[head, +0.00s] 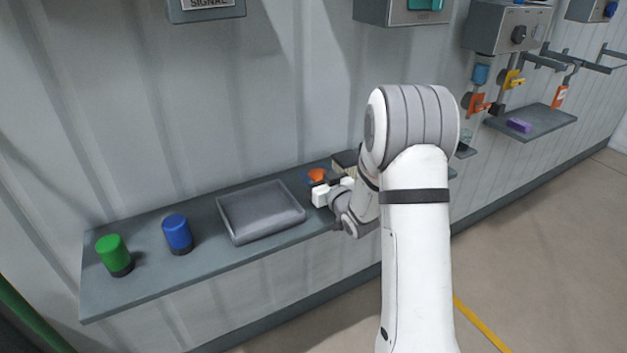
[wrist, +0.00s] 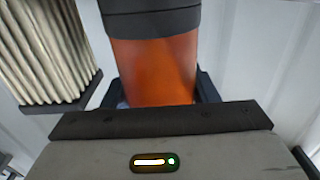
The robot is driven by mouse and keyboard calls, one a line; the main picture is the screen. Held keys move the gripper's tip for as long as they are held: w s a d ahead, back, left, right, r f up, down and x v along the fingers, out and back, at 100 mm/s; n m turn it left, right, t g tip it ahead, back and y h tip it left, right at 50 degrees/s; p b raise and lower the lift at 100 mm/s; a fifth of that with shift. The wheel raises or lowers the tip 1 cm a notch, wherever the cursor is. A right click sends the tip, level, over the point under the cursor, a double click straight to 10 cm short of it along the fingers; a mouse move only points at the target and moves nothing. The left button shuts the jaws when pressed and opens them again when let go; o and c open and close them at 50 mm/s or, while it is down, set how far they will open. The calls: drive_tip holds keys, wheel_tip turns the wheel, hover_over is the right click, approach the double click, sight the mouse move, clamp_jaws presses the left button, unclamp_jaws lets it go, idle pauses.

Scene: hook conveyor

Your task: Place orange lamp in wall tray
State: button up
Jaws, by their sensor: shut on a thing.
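The orange lamp (head: 317,175) shows in the head view at my gripper (head: 322,186), over the right part of the wall shelf. In the wrist view the orange lamp (wrist: 153,70) fills the middle, with a dark grey base band at the top of the picture. My gripper (wrist: 155,110) is shut on it. The grey tray (head: 262,212) lies on the shelf to the left of my gripper and is empty. My arm hides part of the shelf to the right. Whether the lamp touches the shelf cannot be told.
A blue lamp (head: 177,233) and a green lamp (head: 114,254) stand on the shelf (head: 150,280) left of the tray. A pale ribbed object (wrist: 45,45) is close beside the orange lamp. A farther shelf (head: 540,123) holds a purple block (head: 518,125).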

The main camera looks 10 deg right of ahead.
wheel_tip(320, 180, down, 2)
drive_tip(key=shift+w+f, duration=0.1)
drive_tip(key=shift+f, duration=0.2)
drive_tip(key=o, duration=1)
drive_tip(key=shift+r, duration=0.15)
